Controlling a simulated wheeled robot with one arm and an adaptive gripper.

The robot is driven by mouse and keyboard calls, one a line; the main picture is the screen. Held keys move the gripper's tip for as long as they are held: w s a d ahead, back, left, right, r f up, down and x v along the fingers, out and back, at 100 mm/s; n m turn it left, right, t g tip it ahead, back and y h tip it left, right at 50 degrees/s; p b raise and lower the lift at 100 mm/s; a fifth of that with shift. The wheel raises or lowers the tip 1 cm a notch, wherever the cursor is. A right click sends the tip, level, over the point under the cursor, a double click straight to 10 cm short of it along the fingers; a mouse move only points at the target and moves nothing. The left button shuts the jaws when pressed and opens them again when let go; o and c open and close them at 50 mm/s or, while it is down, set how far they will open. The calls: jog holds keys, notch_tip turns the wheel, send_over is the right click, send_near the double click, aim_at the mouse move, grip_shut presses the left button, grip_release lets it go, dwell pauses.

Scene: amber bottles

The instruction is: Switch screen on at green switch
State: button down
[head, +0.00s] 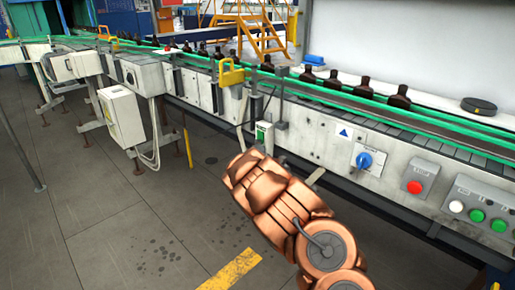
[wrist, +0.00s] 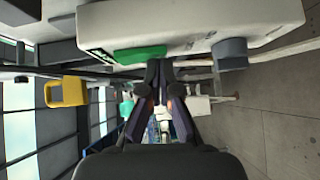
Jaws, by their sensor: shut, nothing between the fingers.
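A small white box with a green switch (head: 261,134) sits on the side of the conveyor, just beyond the end of my copper arm in the head view. In the wrist view a pale box with a green part (wrist: 140,53) fills the top, very close to the fingertips. My gripper (wrist: 159,72) is shut and empty, its fingertips just below the green part; I cannot tell whether they touch it. My arm hides the fingers in the head view. I cannot make out a lit screen in either view.
A conveyor with green rails (head: 330,93) carries several amber bottles (head: 362,87). Along its side are a blue rotary knob (head: 364,160), a red button (head: 414,187) and a panel with green buttons (head: 477,216). A white cabinet (head: 121,115) hangs at left. The floor (head: 110,220) is clear.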

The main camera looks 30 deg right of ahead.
jog(key=shift+d, duration=0.1)
jog(key=shift+f, duration=0.1)
jog(key=s+a+f+b, duration=0.1)
jog(key=s+a+b, duration=0.2)
jog(key=s+a, duration=0.6)
jog(key=shift+s+f, duration=0.15)
jog(key=shift+s, duration=0.05)
dwell(0.6)
dwell(0.5)
